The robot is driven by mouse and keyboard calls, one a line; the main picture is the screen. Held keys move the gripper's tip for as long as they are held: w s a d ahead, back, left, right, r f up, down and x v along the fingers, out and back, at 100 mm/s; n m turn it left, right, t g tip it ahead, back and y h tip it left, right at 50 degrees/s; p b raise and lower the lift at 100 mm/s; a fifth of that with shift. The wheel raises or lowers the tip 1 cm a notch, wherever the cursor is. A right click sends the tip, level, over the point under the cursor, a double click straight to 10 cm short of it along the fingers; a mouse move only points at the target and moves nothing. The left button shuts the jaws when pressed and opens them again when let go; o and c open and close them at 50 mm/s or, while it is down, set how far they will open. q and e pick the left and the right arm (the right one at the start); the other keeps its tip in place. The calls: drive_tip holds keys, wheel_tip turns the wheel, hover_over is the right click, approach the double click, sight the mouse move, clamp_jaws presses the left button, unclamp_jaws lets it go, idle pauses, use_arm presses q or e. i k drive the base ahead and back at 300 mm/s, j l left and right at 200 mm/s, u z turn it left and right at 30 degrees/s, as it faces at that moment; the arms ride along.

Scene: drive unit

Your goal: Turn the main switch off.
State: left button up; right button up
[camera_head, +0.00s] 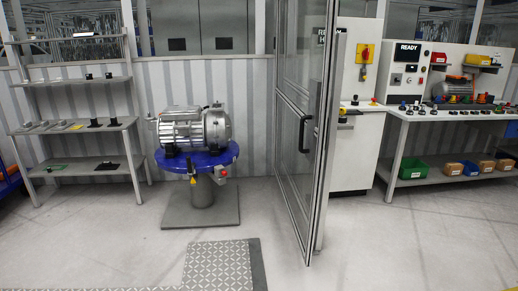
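A red and yellow switch (364,53) sits on the upper front of a white cabinet (352,160), right of the centre. I cannot tell which way the switch knob is turned. Neither of my grippers is in the head view.
A glazed door (305,125) with a dark handle (306,134) stands left of the cabinet. A motor (194,128) rests on a blue round stand (226,152). Shelves (70,130) are at the left, a workbench (460,115) at the right.

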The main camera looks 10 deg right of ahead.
sight(366, 53)
drive_tip(key=i+z, duration=0.3)
drive_tip(key=i, duration=0.15)
drive_tip(key=i+z, duration=0.3)
drive_tip(key=i, duration=0.2)
drive_tip(key=i+j+z, duration=0.15)
drive_tip(key=i+z, duration=0.15)
drive_tip(key=i, duration=0.15)
drive_tip(key=i+j+z, duration=0.25)
drive_tip(key=i, duration=0.2)
drive_tip(key=i+l+z, duration=0.2)
drive_tip(key=i+z, duration=0.7)
drive_tip(key=i+j+z, duration=0.1)
drive_tip(key=i+z, duration=0.3)
drive_tip(key=i+u, duration=0.15)
drive_tip(key=i, duration=0.3)
drive_tip(key=i+l+u, duration=0.1)
drive_tip(key=i, duration=0.35)
drive_tip(key=i+j+u, duration=0.3)
drive_tip(key=i, duration=0.2)
drive_tip(key=i+j+u, duration=0.1)
drive_tip(key=i+u, duration=0.25)
drive_tip(key=i, duration=0.15)
